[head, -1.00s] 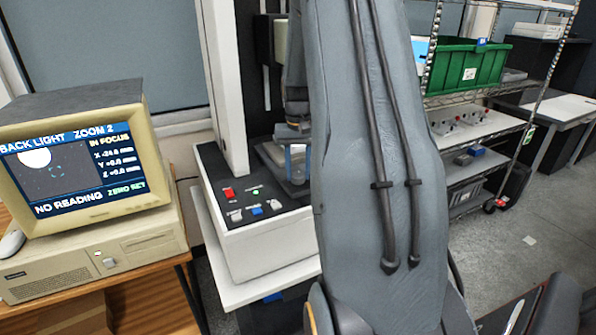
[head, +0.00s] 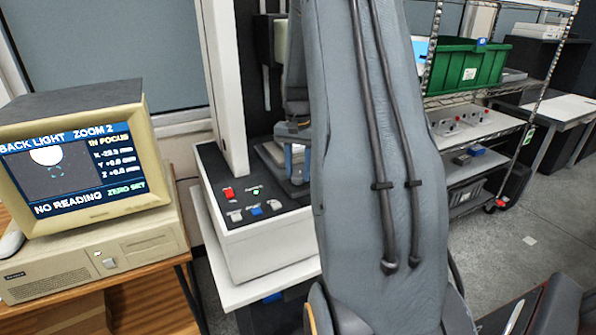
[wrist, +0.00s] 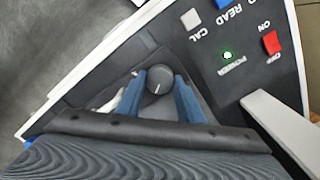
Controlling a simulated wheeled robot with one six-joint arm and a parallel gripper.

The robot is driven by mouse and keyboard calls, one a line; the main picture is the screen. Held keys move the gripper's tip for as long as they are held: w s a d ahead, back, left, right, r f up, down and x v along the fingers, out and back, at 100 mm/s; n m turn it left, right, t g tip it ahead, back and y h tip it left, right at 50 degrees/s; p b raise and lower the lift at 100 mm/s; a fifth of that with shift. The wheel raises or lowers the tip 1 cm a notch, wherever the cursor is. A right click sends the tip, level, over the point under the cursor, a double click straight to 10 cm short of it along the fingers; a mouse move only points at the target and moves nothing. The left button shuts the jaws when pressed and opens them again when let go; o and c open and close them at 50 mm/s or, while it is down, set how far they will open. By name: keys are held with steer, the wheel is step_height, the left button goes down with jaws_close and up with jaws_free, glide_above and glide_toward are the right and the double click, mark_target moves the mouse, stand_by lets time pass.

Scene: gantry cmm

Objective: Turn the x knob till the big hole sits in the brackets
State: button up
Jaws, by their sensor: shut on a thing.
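The black x knob (wrist: 158,79) with a white pointer line sits between the blue fingertips of my gripper (wrist: 157,88) in the wrist view. My gripper is shut on it. In the head view the gripper (head: 297,160) shows only in part beside my arm, and the knob is hidden. The screen (head: 68,165) on the left shows the big hole as a white disc (head: 46,156), cut off at its top by the header bar. The small cyan brackets (head: 56,171) lie below and slightly right of the disc's middle. The screen reads IN FOCUS and NO READING.
The machine's control panel (head: 253,213) has a red power switch (wrist: 271,42), a lit green lamp (wrist: 227,55) and several buttons. The white column (head: 224,90) stands close by. A wire shelf with a green bin (head: 468,64) is at the right.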

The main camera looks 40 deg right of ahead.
mark_target(298, 174)
steer(key=shift+r, duration=0.1)
steer(key=o, duration=1.1)
steer(key=shift+r+b, duration=1.1)
steer(key=shift+r, duration=2.8)
steer(key=s+a+f+n, duration=0.2)
steer(key=a+n, duration=0.1)
steer(key=a, duration=0.6)
steer(key=s+a+f+n, duration=0.1)
steer(key=a+f+n, duration=0.1)
steer(key=a, duration=0.7)
steer(key=s+a+f+n, duration=0.1)
steer(key=s+a+n, duration=0.1)
steer(key=s+a, duration=0.2)
steer(key=s+a+f+n+t, duration=0.1)
steer(key=s+a+f+n, duration=0.1)
steer(key=s+a, duration=0.2)
steer(key=s+a+f+n, duration=0.1)
steer(key=s+a+n, duration=0.1)
steer(key=s+a, duration=0.2)
steer(key=shift+a+f, duration=0.35)
steer(key=shift+a, duration=0.4)
